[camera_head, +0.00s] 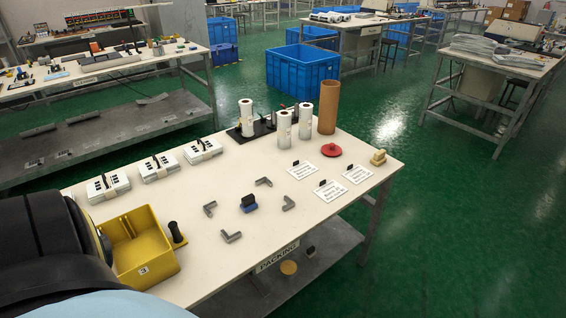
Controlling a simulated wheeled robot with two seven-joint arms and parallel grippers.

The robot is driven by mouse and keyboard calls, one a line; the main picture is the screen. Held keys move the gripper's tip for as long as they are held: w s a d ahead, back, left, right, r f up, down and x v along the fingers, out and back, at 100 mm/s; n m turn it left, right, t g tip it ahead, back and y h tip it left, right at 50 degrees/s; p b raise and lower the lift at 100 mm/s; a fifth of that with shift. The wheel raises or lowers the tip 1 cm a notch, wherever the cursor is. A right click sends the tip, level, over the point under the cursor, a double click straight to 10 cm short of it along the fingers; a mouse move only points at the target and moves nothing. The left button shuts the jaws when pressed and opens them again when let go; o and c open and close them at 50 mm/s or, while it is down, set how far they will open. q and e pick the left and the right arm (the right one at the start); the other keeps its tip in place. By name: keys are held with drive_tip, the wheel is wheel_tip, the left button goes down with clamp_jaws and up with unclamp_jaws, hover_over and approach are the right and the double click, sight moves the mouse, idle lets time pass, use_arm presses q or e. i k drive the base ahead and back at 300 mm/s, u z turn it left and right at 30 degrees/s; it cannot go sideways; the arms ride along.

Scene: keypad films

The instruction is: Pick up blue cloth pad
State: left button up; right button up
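The blue cloth pad (249,207) lies on the white packing table (262,167), near its middle. It is small and has a black grip or block on top. Several grey L-shaped corner pieces (231,236) lie around it, apart from it. A black arm part of mine fills the lower left of the view, but no fingers show there. Neither of my grippers is in view.
A yellow bin (148,245) marked 3 and a black upright handle (176,234) stand left of the pad. Stacked keypad films (158,167), white rolls (284,125), a brown tube (328,107), a red disc (330,150) and white cards (326,190) are on the table.

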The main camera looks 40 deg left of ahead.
sight(249, 204)
drive_tip(key=i, duration=1.4)
drive_tip(key=u, duration=3.25)
